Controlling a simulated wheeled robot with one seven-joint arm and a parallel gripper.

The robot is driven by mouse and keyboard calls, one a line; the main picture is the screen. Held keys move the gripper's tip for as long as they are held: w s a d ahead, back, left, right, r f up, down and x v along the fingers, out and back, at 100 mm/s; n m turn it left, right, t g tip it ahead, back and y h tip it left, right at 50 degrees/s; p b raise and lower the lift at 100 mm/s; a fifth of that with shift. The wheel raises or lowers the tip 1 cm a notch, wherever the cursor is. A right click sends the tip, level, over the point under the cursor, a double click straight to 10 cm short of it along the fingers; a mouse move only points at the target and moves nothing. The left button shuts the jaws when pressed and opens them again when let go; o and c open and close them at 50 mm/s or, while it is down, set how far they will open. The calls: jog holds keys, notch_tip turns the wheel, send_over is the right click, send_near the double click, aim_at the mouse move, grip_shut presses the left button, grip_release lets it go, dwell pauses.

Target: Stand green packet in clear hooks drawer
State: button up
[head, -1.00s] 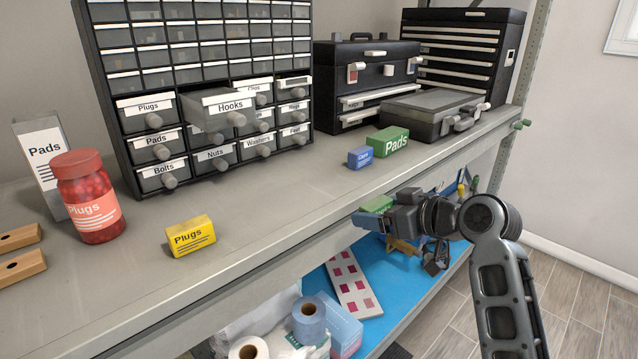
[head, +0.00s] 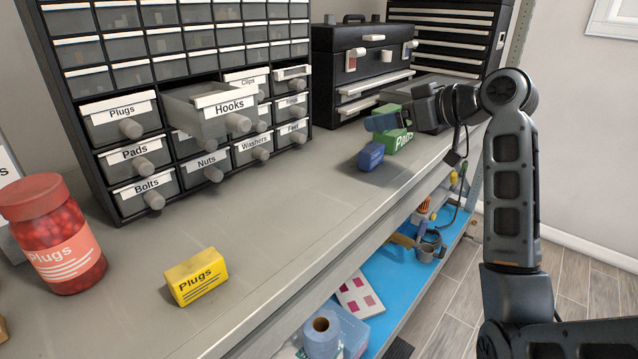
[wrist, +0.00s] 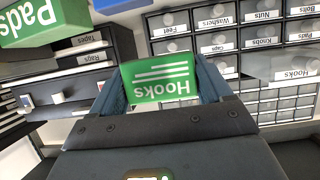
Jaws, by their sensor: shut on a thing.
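My gripper (head: 378,122) is shut on a green packet labelled Hooks (wrist: 160,80), which reads upside down between the fingers in the wrist view. The clear Hooks drawer (head: 203,122) is pulled out of the black cabinet and stands at the left of my gripper. The wrist view shows this drawer (wrist: 283,65) at the right, apart from the packet.
A green Pads box (head: 398,143) and a small blue box (head: 371,157) stand on the shelf close under my gripper. A yellow Plugs box (head: 196,276) and a red-lidded jar (head: 55,240) are nearer. Black toolboxes (head: 350,62) stand behind. The shelf between is clear.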

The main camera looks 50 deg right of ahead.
jog(key=shift+d+r, duration=0.1)
jog(key=shift+r, duration=0.05)
jog(key=shift+w, duration=0.1)
jog(key=p, duration=0.2)
send_over(336, 191)
notch_tip(336, 191, down, 7)
jog(key=shift+d+r, duration=0.1)
jog(key=shift+f, duration=1.95)
jog(key=shift+f, duration=0.2)
jog(key=o, duration=1)
